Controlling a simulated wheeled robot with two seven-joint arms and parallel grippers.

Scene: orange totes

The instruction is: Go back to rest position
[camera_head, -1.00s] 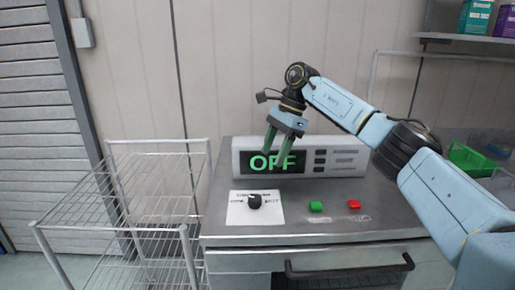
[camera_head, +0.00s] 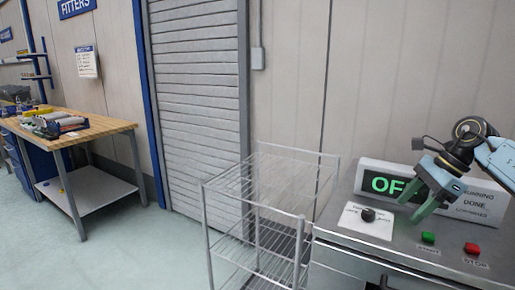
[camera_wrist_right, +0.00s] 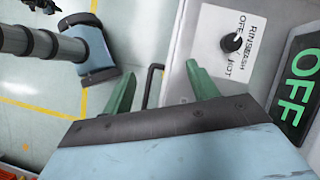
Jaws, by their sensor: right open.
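My right gripper (camera_head: 427,204) is at the right of the head view, above the steel machine top, in front of the display panel (camera_head: 470,207). Its green fingers are apart and hold nothing. In the right wrist view the gripper (camera_wrist_right: 163,90) also shows its two fingers spread with nothing between them. The panel reads OFF in green, partly hidden by the gripper in the head view. The black knob (camera_head: 368,215) on its white label plate stands left of the gripper; it also shows in the right wrist view (camera_wrist_right: 231,42). My left gripper is not in view.
A green button (camera_head: 428,238) and a red button (camera_head: 472,249) sit on the machine top. A wire rack (camera_head: 262,205) stands left of the machine. A wooden workbench (camera_head: 75,136) with tools is at far left. Open floor lies between bench and rack.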

